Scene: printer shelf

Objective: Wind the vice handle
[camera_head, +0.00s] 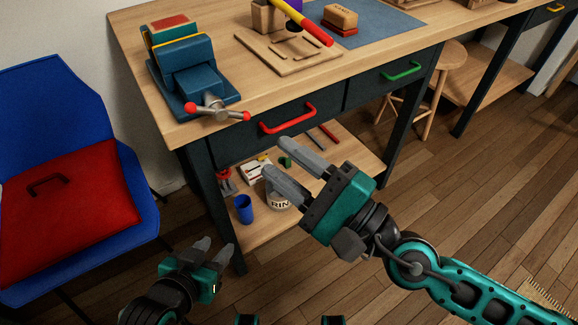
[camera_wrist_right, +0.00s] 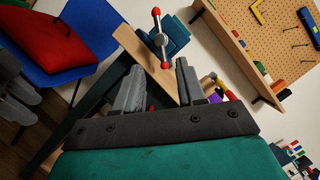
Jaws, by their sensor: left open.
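A blue vice (camera_head: 190,72) is fixed at the near left corner of the wooden workbench. Its metal handle (camera_head: 217,109) is a bar with red knobs at both ends, lying roughly level across the front. My right gripper (camera_head: 277,160) is open and empty, below and to the right of the handle, in front of the drawers. In the right wrist view the handle (camera_wrist_right: 158,38) shows ahead, beyond the spread fingers (camera_wrist_right: 158,88). My left gripper (camera_head: 215,247) is open and empty, low at the bottom left, well below the vice.
The workbench (camera_head: 160,115) has a red-handled drawer (camera_head: 287,119) and a green-handled drawer (camera_head: 402,71). A lower shelf holds a blue cup (camera_head: 243,209) and a tin. A blue chair (camera_head: 50,110) with a red cushion (camera_head: 75,220) stands at left. A wooden board (camera_head: 285,65) with tools lies on top.

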